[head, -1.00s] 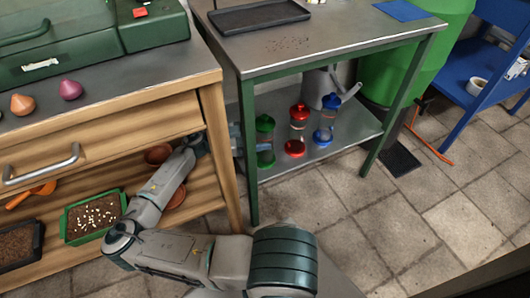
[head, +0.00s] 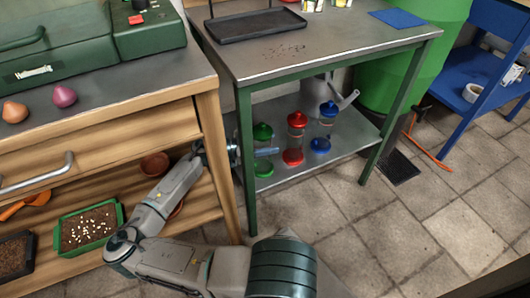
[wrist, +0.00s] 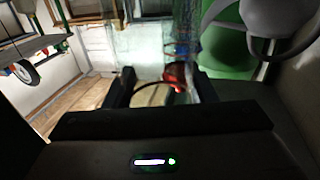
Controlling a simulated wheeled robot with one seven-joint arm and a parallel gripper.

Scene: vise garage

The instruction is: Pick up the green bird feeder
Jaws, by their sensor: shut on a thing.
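The green bird feeder (head: 263,132) has a green cap, a clear body and a green base, and stands upright at the left of the bench's lower shelf (head: 345,140). My gripper (head: 265,151) reaches in from the left and is shut around the feeder's clear body. In the wrist view my gripper's two dark fingers (wrist: 165,90) show, with a dark curved edge between them. The feeder is hard to make out there.
A red feeder (head: 294,157) stands close to the right, and a blue feeder (head: 320,144) beyond it. A grey watering can (head: 343,98) is behind them. The green bench leg (head: 247,170) is close to my arm. The tabletop (head: 320,38) is overhead.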

